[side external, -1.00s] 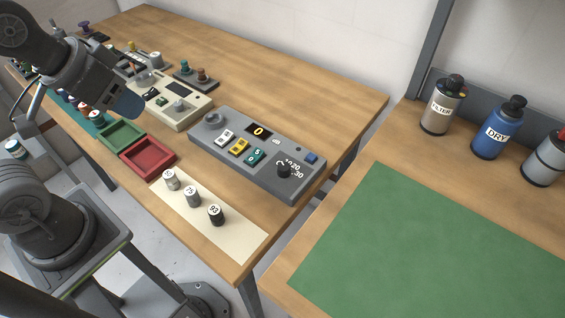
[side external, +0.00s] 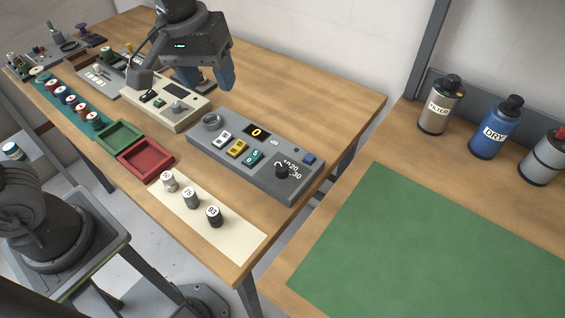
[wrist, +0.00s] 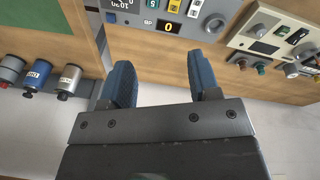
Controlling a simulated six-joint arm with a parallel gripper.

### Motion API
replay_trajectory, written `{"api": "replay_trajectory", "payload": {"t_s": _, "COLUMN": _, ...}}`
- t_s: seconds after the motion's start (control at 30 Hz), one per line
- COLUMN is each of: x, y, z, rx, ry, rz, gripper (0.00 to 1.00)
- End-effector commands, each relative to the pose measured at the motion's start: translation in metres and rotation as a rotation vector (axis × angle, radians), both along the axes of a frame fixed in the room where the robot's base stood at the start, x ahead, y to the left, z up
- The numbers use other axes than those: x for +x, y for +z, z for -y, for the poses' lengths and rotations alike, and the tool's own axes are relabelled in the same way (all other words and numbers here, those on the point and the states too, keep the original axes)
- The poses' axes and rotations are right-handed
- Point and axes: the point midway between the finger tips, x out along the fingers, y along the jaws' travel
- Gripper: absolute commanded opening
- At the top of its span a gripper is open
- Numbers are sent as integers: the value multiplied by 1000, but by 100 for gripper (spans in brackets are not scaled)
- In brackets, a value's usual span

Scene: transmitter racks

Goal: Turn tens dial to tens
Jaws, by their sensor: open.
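The grey console (side external: 262,182) stands near the right front of the bench. Its black dial knob (side external: 282,171) is at the right end, beside white numbers including 20 and 30. The display (side external: 257,131) reads 0. My gripper (side external: 212,80) hangs in the air behind and left of the console, touching nothing. In the wrist view its blue fingers (wrist: 165,80) are spread and empty. There the console (wrist: 188,33) appears upside down at the top edge, with part of the dial's numbers (wrist: 121,4); the knob is cut off.
A beige panel (side external: 185,115) lies left of the console. A green tray (side external: 121,150) and red tray (side external: 146,173) sit in front of it. Several numbered cylinders stand on a cream mat (side external: 233,239). Canisters (side external: 489,134) stand on the right bench. The bench behind the console is clear.

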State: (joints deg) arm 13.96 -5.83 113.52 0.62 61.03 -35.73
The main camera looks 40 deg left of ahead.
Motion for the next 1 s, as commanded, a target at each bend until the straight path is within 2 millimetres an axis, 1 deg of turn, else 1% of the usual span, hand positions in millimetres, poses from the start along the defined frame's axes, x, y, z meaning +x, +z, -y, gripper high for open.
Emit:
{"api": "replay_trajectory", "payload": {"t_s": 0.03, "x": 14, "y": -9, "z": 15, "rx": 0, "ry": 30, "rz": -40, "gripper": 56}}
{"api": "replay_trajectory", "payload": {"t_s": 0.1, "x": 29, "y": -20, "z": 34, "rx": 2, "ry": 89, "rz": -86, "gripper": 56}}
{"api": "replay_trajectory", "payload": {"t_s": 0.2, "x": 47, "y": -38, "z": 60, "rx": 11, "ry": 165, "rz": -140, "gripper": 56}}
{"api": "replay_trajectory", "payload": {"t_s": 0.3, "x": 58, "y": -55, "z": 80, "rx": 25, "ry": 227, "rz": -181, "gripper": 56}}
{"api": "replay_trajectory", "payload": {"t_s": 0.4, "x": 65, "y": -66, "z": 94, "rx": 36, "ry": 270, "rz": -205, "gripper": 56}}
{"api": "replay_trajectory", "payload": {"t_s": 0.5, "x": 68, "y": -73, "z": 101, "rx": 41, "ry": 293, "rz": -215, "gripper": 56}}
{"api": "replay_trajectory", "payload": {"t_s": 0.67, "x": 68, "y": -85, "z": 101, "rx": 45, "ry": 301, "rz": -221, "gripper": 56}}
{"api": "replay_trajectory", "payload": {"t_s": 0.77, "x": 67, "y": -101, "z": 101, "rx": 45, "ry": 301, "rz": -222, "gripper": 56}}
{"api": "replay_trajectory", "payload": {"t_s": 1.0, "x": 66, "y": -150, "z": 99, "rx": 45, "ry": 300, "rz": -222, "gripper": 56}}
